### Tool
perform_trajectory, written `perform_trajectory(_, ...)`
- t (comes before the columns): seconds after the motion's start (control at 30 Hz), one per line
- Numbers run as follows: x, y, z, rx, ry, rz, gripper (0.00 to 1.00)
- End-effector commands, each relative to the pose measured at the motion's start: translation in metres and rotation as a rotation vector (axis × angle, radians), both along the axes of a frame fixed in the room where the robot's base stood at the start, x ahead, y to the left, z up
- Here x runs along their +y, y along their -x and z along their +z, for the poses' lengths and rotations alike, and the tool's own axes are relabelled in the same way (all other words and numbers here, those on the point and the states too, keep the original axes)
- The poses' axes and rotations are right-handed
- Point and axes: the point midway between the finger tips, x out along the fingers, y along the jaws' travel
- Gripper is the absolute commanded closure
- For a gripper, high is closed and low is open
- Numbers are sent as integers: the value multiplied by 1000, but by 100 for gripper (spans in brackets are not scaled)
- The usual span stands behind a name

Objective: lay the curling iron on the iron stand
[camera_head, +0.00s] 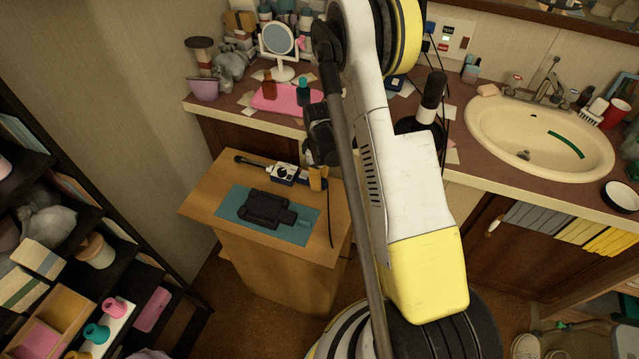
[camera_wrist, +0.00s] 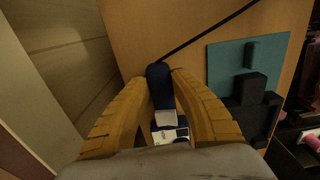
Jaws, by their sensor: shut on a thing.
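The curling iron (camera_head: 284,173) has a dark barrel, a white body with a dial and a dark blue handle. It lies level at the back of the small wooden table, or just above it; I cannot tell which. My gripper (camera_head: 317,178) is shut on its handle end. In the wrist view, the yellow fingers of my gripper (camera_wrist: 164,78) flank the dark blue handle of the curling iron (camera_wrist: 160,85). The black iron stand (camera_head: 268,210) sits on a teal mat (camera_head: 232,205), in front of the iron. The stand also shows in the wrist view (camera_wrist: 248,100), right of my fingers.
The small wooden table (camera_head: 205,185) has bare wood around the mat. A black cord (camera_head: 331,215) hangs from the iron's handle end. Behind is a counter with a pink mat (camera_head: 285,97), a mirror (camera_head: 279,40) and a sink (camera_head: 540,125). A cluttered shelf (camera_head: 75,250) stands at left.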

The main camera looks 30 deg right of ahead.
Motion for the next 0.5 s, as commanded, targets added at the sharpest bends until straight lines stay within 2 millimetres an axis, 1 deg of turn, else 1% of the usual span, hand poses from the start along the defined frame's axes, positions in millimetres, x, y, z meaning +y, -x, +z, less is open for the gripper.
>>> perform_trajectory(0.03,0,0,17,-1,-1,0,100)
perform_trajectory(0.2,0,0,55,-1,-1,0,100)
perform_trajectory(0.3,0,0,74,-1,-1,0,100)
perform_trajectory(0.4,0,0,85,-1,-1,0,100)
perform_trajectory(0.5,0,0,87,-1,-1,0,100)
